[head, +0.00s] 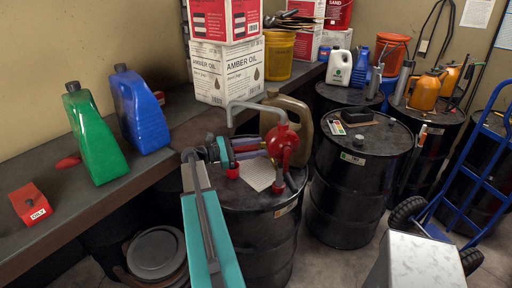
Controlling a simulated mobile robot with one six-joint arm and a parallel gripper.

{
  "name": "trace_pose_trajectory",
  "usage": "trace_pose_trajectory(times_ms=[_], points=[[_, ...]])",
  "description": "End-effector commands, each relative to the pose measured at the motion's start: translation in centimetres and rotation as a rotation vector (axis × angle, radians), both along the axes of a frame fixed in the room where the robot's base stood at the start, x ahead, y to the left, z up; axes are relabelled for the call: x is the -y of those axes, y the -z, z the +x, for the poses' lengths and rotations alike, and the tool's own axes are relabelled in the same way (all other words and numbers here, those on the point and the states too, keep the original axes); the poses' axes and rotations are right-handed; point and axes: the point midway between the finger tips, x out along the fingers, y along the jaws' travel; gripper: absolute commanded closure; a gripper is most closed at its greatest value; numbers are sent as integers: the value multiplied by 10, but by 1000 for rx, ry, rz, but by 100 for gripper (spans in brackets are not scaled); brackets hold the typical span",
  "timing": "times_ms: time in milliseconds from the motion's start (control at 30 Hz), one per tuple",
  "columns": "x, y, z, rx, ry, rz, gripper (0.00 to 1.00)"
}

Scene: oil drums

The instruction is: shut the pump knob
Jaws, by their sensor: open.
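A red hand pump (283,146) stands on the black drum (255,235) in the middle of the head view. Its grey pipe spout (258,106) bends over to the left. The pump's knob is too small to pick out for certain; its open or shut position does not show. The fingers are small and partly hidden, but open, with nothing seen held.
A tan jug (290,112) stands behind the pump. A bench with green (91,135) and blue (139,110) bottles and oil boxes (228,72) runs along the left and back. Another black drum (360,175) stands at right, with a blue hand truck (480,165) beyond.

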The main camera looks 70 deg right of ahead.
Motion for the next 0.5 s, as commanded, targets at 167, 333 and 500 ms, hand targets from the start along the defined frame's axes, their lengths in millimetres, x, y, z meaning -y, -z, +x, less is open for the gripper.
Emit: trace_pose_trajectory(times_ms=[167,333,500], points=[[0,0,0,0,0,0,70],[0,0,0,0,1,0,99],[0,0,0,2,1,-2,100]])
